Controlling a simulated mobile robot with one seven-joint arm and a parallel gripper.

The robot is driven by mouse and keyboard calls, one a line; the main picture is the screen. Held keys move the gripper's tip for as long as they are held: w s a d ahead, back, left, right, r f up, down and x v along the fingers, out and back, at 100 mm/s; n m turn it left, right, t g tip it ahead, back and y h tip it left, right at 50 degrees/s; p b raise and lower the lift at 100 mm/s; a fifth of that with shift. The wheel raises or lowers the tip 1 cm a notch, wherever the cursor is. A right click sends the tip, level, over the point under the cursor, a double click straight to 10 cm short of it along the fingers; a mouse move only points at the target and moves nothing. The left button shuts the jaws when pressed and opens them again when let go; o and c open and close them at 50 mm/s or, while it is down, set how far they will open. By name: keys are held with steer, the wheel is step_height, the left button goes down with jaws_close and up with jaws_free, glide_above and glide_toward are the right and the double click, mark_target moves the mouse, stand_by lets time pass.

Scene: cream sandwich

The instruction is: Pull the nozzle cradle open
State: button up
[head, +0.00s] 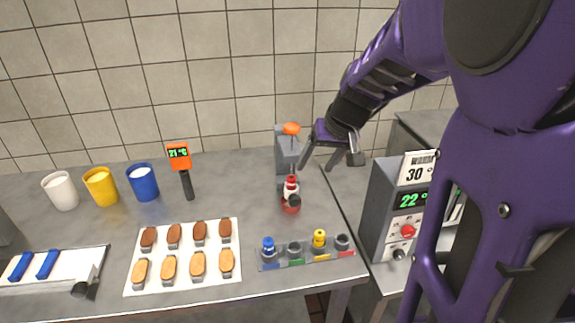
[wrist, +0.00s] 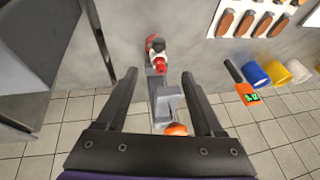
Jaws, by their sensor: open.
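A grey stand (head: 284,145) with an orange knob (head: 291,128) on top stands at the back right of the counter. A red and white nozzle-like piece (head: 291,187) with a dark round part sits at its front, over a red base. I take this front part as the nozzle cradle, but its state is hard to tell. My gripper (head: 330,164) is open and empty, just right of the stand. In the wrist view, the grey stand (wrist: 168,103), orange knob (wrist: 176,129) and red piece (wrist: 159,65) appear between or just beyond my fingers (wrist: 158,76). No contact is visible.
A rack (head: 300,254) with blue and yellow nozzles lies in front. Right stands a grey warmer box (head: 385,195) showing 22 °C. Left are a mat (head: 133,285) of biscuits, an orange thermometer (head: 179,155), several cups (head: 101,187) and a tray (head: 65,292). A tiled wall (head: 220,70) is behind.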

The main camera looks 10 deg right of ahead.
mark_target(296, 199)
steer(key=b+x, duration=0.1)
steer(key=x, duration=1.6)
steer(key=shift+d+f, duration=0.1)
steer(key=shift+f, duration=0.2)
jaws_close()
stand_by(0.7)
